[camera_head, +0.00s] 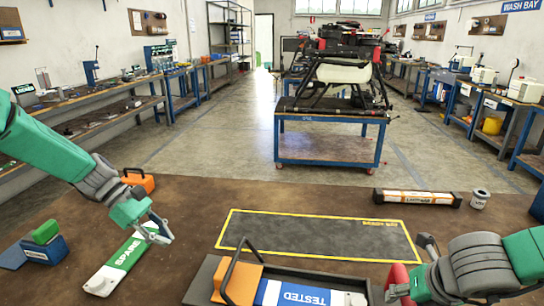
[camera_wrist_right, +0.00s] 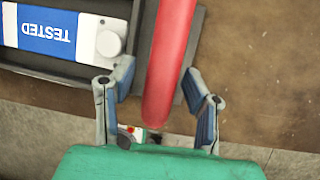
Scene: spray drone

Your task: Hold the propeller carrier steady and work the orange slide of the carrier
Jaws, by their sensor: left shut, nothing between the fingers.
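The propeller carrier (camera_head: 330,274) is a dark tray at the front edge, partly cut off by the head view. A blue and white piece marked TESTED (camera_head: 300,294) lies in it; it also shows in the right wrist view (camera_wrist_right: 60,30). The orange slide (camera_head: 241,284) is at its left end, below a black bar handle. A red bar (camera_wrist_right: 168,60) stands at the carrier's right end. My right gripper (camera_wrist_right: 158,78) is open, its fingers on either side of the red bar, with a gap on the left. My left gripper (camera_head: 160,238) is shut and empty, over the SPARE case.
The white and green SPARE case (camera_head: 120,266) lies left of the carrier. A yellow-outlined mat (camera_head: 315,236) lies clear behind the carrier.

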